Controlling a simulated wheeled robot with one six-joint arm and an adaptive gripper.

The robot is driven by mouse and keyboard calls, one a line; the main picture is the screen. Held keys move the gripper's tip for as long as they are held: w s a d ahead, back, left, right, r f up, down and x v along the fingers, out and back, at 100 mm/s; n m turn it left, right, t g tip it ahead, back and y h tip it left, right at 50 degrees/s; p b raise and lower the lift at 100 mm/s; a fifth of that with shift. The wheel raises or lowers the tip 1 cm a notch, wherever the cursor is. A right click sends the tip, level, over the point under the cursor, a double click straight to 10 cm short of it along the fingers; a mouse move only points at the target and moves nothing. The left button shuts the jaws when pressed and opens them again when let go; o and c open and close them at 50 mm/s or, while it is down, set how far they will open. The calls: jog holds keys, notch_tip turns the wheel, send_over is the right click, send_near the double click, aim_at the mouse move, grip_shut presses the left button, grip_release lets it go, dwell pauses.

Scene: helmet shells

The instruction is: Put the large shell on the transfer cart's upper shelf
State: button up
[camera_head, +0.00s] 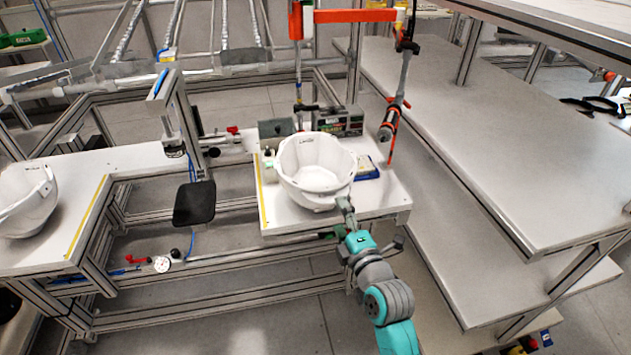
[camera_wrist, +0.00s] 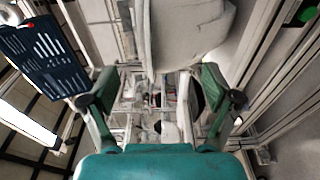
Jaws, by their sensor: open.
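A white helmet shell (camera_head: 318,168) sits open side up on the small white worktable (camera_head: 385,196) in the middle of the head view. It has small dark lettering inside its rim. A second white shell (camera_head: 28,205) sits on the left table. I cannot tell surely from size which is the large one. My gripper (camera_head: 344,206) is at the near right side of the middle shell, fingers open. In the wrist view my gripper (camera_wrist: 160,88) has its fingers wide apart, with a shell (camera_wrist: 190,35) just beyond them; contact is unclear. The grey tiered unit at right, seemingly the cart, has a broad upper shelf (camera_head: 500,135).
A tool (camera_head: 392,120) hangs from an orange arm (camera_head: 350,16) right of the middle shell. A black pad (camera_head: 194,203) stands left. The near upper shelf is bare.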

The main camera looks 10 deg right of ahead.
jog(key=shift+w+d+f, duration=0.1)
jog(key=shift+w+d, duration=0.05)
jog(key=shift+w, duration=2.55)
jog(key=shift+s, duration=0.1)
grip_shut()
